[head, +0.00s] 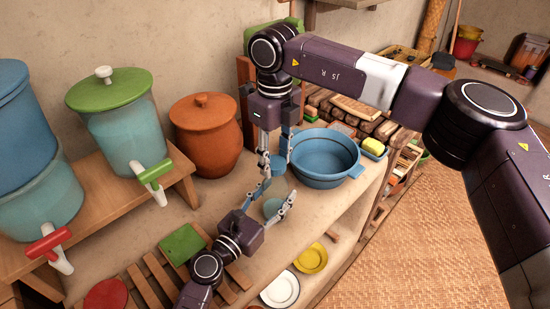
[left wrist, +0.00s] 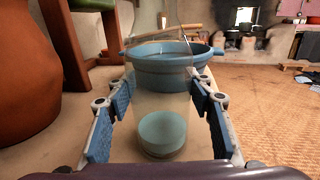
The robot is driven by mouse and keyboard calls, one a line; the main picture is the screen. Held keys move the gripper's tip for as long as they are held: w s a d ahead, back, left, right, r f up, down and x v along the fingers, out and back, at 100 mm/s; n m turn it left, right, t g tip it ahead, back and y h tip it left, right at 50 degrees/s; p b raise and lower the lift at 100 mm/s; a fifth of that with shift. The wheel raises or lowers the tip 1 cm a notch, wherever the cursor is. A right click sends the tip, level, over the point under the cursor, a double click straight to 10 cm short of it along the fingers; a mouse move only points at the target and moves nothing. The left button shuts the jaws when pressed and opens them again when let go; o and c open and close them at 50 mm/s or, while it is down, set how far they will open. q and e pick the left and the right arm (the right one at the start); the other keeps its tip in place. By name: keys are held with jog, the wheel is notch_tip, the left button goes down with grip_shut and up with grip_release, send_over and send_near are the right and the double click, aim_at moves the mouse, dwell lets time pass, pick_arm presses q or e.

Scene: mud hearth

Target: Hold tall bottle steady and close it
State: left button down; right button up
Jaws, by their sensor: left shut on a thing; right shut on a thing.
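The tall bottle is clear and stands upright on the clay ledge, with teal contents at its bottom (head: 272,208). In the left wrist view the bottle (left wrist: 160,95) stands between the blue finger pads; its top is cut off by the frame. My left gripper (head: 272,196) is shut around the bottle's body from the near side. My right gripper (head: 276,160) points down above the bottle, its fingers closed on a small blue lid (head: 278,168) at the bottle's top. Whether the lid is seated on the rim cannot be told.
A blue basin (head: 325,158) stands just behind the bottle. An orange clay pot (head: 205,135) and a green-lidded dispenser (head: 125,125) stand to the left. A yellow bowl (head: 311,258) and a white plate (head: 280,288) are on the lower shelf. The woven floor at right is clear.

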jog(key=m, duration=1.4)
jog(key=o, duration=1.3)
jog(key=shift+r, duration=2.25)
jog(key=shift+c, duration=0.2)
